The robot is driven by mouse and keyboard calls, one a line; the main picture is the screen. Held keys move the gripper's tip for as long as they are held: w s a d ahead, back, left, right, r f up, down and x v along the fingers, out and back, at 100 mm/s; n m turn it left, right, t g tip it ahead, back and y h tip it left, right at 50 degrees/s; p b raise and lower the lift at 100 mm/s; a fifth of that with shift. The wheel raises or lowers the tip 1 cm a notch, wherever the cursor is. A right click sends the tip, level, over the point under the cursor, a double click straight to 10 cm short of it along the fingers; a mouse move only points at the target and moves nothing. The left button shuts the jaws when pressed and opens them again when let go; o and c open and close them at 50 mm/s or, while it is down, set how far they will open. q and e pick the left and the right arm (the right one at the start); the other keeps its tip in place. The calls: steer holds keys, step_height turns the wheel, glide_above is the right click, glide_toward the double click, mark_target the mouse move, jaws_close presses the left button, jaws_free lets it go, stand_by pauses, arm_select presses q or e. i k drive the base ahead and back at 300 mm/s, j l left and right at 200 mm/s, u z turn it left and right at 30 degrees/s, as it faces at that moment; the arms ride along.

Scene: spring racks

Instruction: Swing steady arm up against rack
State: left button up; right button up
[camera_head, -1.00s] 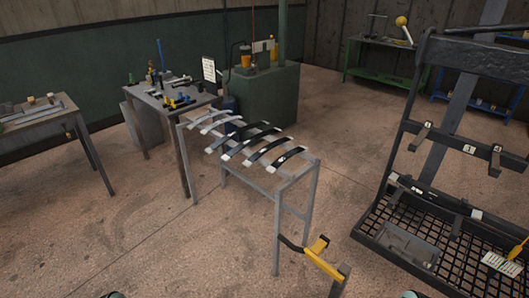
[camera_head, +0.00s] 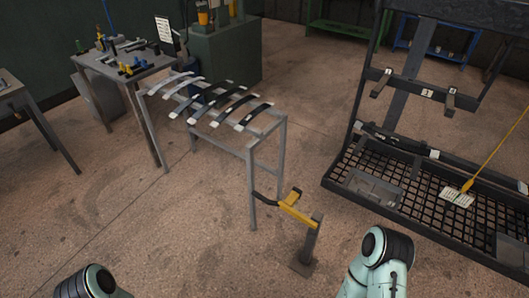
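The yellow steady arm (camera_head: 297,209) sits on top of a short grey post (camera_head: 309,243) in front of the rack. Its dark padded end (camera_head: 266,198) points left, close to the front leg of the rack; I cannot tell whether they touch. The grey metal rack (camera_head: 283,145) stands in the middle and carries several curved leaf springs, dark and silver, side by side on top. Teal and black links of both my arms show at the bottom edge, left and right. Neither gripper is in view.
A large black frame with a mesh base (camera_head: 400,205) stands at the right, with a white card (camera_head: 457,197) on it. A tool table (camera_head: 115,68) and a green cabinet (camera_head: 226,55) stand behind.

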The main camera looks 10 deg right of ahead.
mark_target(287, 205)
steer(key=i+j+u, duration=0.2)
steer(key=i+j, duration=0.55)
